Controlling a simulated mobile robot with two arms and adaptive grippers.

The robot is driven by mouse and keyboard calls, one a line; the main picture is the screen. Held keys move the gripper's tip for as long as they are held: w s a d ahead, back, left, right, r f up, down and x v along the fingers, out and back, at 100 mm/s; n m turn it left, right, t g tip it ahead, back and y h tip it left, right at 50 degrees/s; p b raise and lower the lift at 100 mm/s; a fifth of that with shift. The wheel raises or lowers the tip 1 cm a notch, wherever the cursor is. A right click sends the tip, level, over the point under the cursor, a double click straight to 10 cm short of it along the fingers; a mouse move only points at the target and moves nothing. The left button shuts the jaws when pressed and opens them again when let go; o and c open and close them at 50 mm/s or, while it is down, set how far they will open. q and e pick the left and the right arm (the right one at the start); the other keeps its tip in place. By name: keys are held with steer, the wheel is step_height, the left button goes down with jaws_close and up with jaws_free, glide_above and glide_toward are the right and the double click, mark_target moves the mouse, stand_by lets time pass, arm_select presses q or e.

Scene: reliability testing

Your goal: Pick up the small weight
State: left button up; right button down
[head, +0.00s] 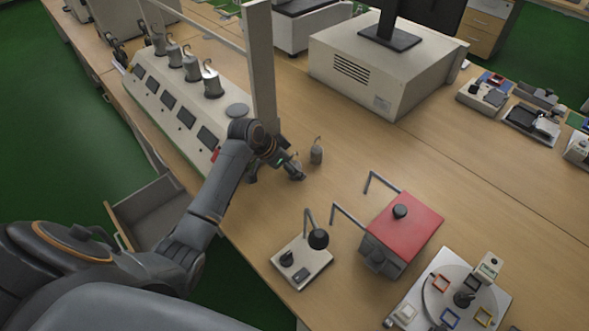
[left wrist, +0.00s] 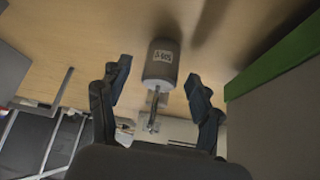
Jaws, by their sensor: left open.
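The small weight (head: 316,154) is a grey cylinder with a hook on top. It stands upright on the wooden table, right of the post of the white test machine. In the left wrist view the weight (left wrist: 162,62) shows a pale label, with its hook pointing down the picture. My left gripper (head: 298,171) is low over the table, close to the weight on its near left side. In the left wrist view the open fingers (left wrist: 158,78) are on either side of the weight's line, with gaps between them and it. My right gripper is not in view.
The white test machine (head: 170,101) carries several larger hooked weights (head: 212,85). A red-topped device (head: 405,225) and a small lamp-like stand (head: 302,262) are nearer the front. A large beige box (head: 385,70) stands behind. The table right of the weight is clear.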

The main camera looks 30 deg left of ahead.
arm_select(q)
steer(key=shift+x, duration=0.85)
jaws_close()
steer(key=shift+r, duration=0.1)
